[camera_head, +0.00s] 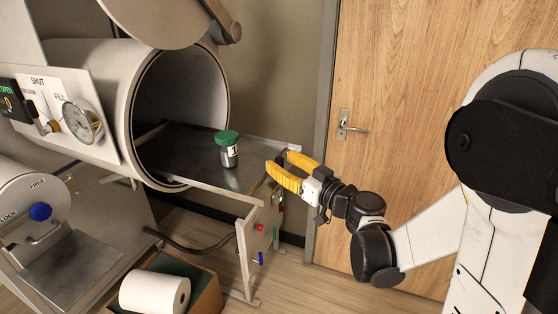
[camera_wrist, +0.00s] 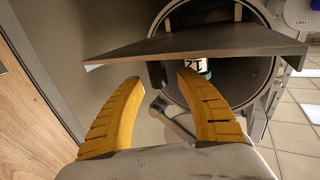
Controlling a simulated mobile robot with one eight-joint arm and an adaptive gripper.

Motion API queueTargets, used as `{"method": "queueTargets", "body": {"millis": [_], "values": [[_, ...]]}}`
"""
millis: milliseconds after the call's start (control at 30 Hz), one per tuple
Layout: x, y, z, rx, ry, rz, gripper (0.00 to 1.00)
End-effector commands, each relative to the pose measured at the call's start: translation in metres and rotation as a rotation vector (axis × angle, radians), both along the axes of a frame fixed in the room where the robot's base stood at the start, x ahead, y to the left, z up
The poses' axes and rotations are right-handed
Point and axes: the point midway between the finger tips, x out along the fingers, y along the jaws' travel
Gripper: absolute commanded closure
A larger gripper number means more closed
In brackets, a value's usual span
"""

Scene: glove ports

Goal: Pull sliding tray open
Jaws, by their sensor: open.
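The sliding tray (camera_head: 185,150) is a flat dark metal sheet that sticks out of the round open port (camera_head: 225,95) of a pale cylinder. A jar (camera_head: 229,149) with a green lid and a dark number stands upright on it. My gripper (camera_head: 280,167) is open, its two yellow fingers at the tray's right outer end. In the wrist view the fingers (camera_wrist: 160,82) point at the tray's edge (camera_wrist: 195,45), with nothing visible between them. The jar's label (camera_wrist: 194,66) shows partly behind a finger. I cannot tell whether a finger touches the tray.
The round door (camera_head: 160,15) hangs open above the port. A stand with red and blue knobs (camera_head: 258,230) is below the tray's outer end. A paper roll (camera_head: 155,292) lies in a box at the lower left. A wooden door (camera_head: 400,100) is behind my arm.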

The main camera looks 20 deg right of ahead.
Motion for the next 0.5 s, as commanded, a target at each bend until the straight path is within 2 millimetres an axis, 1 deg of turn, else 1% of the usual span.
{"method": "queueTargets", "body": {"millis": [300, 400, 500], "values": [[-0.063, -0.032, 0.0, 0.0, 0.0, -0.006, 0.57], [-0.079, -0.038, 0.0, 0.0, 0.0, -0.004, 0.57], [-0.089, -0.043, 0.0, 0.0, 0.0, -0.003, 0.57]]}}
